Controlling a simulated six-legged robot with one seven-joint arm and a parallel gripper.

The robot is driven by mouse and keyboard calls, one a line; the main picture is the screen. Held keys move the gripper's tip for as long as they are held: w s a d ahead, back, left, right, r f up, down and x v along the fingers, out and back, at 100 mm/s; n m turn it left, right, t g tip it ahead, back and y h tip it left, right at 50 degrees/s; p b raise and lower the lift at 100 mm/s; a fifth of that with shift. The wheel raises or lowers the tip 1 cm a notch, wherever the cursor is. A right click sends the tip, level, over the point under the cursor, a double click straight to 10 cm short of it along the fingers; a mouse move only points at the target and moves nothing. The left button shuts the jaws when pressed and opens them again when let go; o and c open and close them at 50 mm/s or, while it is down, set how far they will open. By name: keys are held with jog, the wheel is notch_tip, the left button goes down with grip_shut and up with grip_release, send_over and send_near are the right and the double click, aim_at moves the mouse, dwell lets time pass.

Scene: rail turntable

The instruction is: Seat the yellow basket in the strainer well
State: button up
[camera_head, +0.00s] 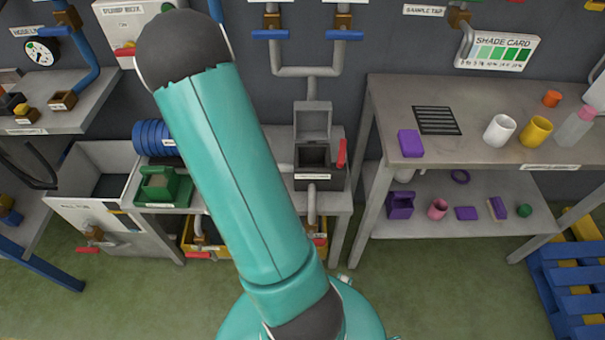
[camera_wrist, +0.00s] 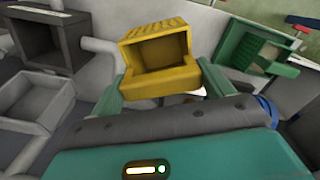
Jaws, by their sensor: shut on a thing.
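The yellow basket (camera_wrist: 158,82) is held between the two teal fingers of my gripper (camera_wrist: 163,85), its open side facing the wrist camera. The strainer well appears to be the dark square-mouthed box (camera_head: 313,158) on the low bench in the head view, with its grey lid (camera_head: 313,122) standing open. The dark box also shows at the upper left of the wrist view (camera_wrist: 52,42), apart from the basket, with the open lid (camera_wrist: 35,103) below it. In the head view my arm hides the gripper and the basket.
A green holder (camera_head: 165,190) stands on the low bench left of my arm; it is at the right in the wrist view (camera_wrist: 258,48). A red handle (camera_head: 341,153) stands beside the dark box. A taller table (camera_head: 470,150) is to the right. Pipes run behind the box.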

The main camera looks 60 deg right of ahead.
jog(key=s+d+r+m, duration=0.2)
jog(key=s+d+m, duration=0.1)
jog(key=s+d, duration=0.85)
jog(key=m, duration=0.2)
send_over(313, 147)
jog(key=s+a, duration=0.2)
jog(key=a, duration=0.2)
notch_tip(313, 147, down, 9)
jog(key=shift+a+f, duration=0.1)
jog(key=shift+f, duration=0.5)
jog(key=o, duration=1.5)
